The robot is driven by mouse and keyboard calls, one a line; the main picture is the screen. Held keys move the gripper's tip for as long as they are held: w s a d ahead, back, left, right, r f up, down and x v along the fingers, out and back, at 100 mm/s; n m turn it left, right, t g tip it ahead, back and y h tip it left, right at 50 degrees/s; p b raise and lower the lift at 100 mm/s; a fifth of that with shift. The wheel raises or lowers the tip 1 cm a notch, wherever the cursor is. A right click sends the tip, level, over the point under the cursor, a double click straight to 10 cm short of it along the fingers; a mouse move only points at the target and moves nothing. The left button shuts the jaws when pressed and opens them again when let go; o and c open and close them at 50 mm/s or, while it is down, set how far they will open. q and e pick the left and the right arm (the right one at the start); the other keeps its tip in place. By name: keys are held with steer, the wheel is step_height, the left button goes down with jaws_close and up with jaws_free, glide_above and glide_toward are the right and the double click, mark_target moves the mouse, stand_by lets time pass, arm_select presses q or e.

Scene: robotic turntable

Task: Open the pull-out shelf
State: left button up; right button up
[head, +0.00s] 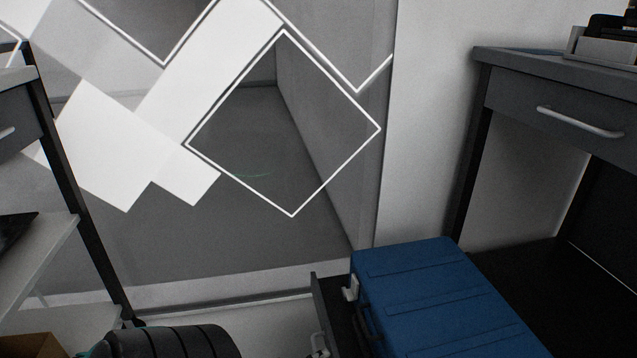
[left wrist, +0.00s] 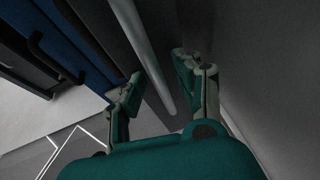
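A dark pull-out shelf (head: 320,284) carries a blue case (head: 430,290) at the bottom of the head view. The shelf's dark front panel (left wrist: 92,20) fills the upper middle of the left wrist view, with the blue case (left wrist: 65,40) to its left. A straight light grey handle bar (left wrist: 143,50) runs along the panel. My left gripper (left wrist: 158,72) has its two fingers apart, one on each side of the bar in the picture. Gaps show between fingers and bar; I cannot tell how deep the bar lies between them. My right gripper is in neither view.
A grey desk (head: 520,63) with a drawer handle (head: 580,122) stands on the right. Another desk with a lower white shelf (head: 40,265) stands on the left. A patterned glass wall (head: 230,235) is behind. Part of my arm shows at the bottom left.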

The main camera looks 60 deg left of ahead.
arm_select(q)
steer(key=s+r, duration=0.2)
steer(key=s, duration=0.9)
steer(key=shift+s, duration=0.35)
steer(key=shift+r, duration=0.1)
